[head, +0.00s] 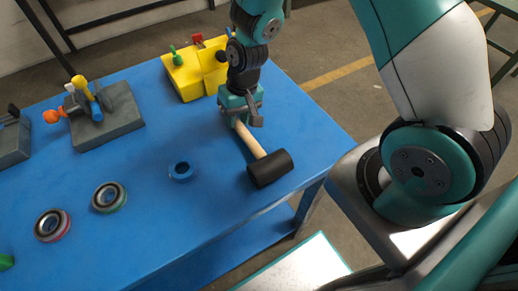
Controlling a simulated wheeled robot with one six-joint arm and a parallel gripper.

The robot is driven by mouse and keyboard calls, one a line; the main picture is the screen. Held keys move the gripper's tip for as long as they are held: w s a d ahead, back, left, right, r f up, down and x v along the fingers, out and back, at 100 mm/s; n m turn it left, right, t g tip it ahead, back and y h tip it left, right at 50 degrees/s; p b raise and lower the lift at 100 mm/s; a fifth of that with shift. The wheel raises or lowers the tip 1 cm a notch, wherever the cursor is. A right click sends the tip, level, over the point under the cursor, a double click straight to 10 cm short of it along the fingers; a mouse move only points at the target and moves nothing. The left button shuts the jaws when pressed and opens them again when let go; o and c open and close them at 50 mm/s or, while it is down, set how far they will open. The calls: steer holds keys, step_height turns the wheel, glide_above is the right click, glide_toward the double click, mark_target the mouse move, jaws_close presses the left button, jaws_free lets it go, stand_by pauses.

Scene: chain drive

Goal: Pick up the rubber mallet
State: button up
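The rubber mallet lies on the blue table, with a black head (270,168) and a pale wooden handle (251,141). Its head points toward the near right edge of the table and the handle runs up and left from it. My gripper (243,120) is over the far end of the handle, pointing down. Its fingers look spread wider than the handle, with a gap on the right side. The end of the handle is hidden under the gripper, and contact cannot be made out.
A yellow block fixture (187,78) stands behind my gripper. A grey block with coloured handles (112,118) is at the left. A blue ring (181,171) and two bearing-like rings (109,197) (52,225) lie on the blue table (150,235). The table's right edge is near the mallet.

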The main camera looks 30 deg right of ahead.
steer(key=shift+a+f, duration=0.15)
steer(key=shift+f, duration=0.5)
jaws_close()
steer(key=shift+r, duration=0.15)
